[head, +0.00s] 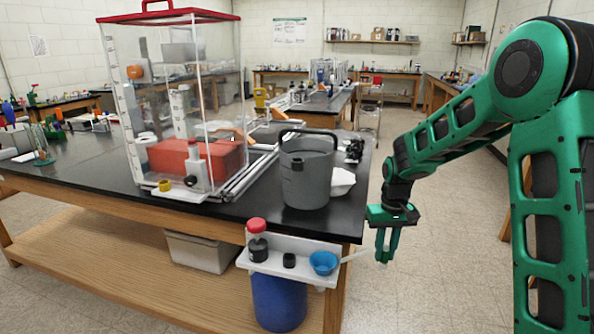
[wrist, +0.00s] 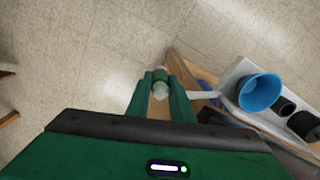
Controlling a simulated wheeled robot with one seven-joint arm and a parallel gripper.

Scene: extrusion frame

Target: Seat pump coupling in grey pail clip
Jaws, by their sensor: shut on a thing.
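My gripper (head: 384,254) hangs in the air just right of the white side shelf, fingers pointing down. In the wrist view my gripper (wrist: 161,90) is shut on a small pale cylinder with a green band (wrist: 161,84), which I take to be the pump coupling; the fingers hide part of it. The grey pail (head: 308,185) stands upright on the black bench top, up and left of my gripper, with its dark handle raised. A small dark fitting (head: 297,164) on the pail's front may be the clip; its details are too small to tell.
The white shelf (head: 283,267) holds a blue cup (head: 323,262), a black ring and a red-capped bottle (head: 257,240). A pale thin bar (head: 356,255) reaches from it towards my gripper. A clear case (head: 218,100) stands left of the pail. Open floor lies to the right.

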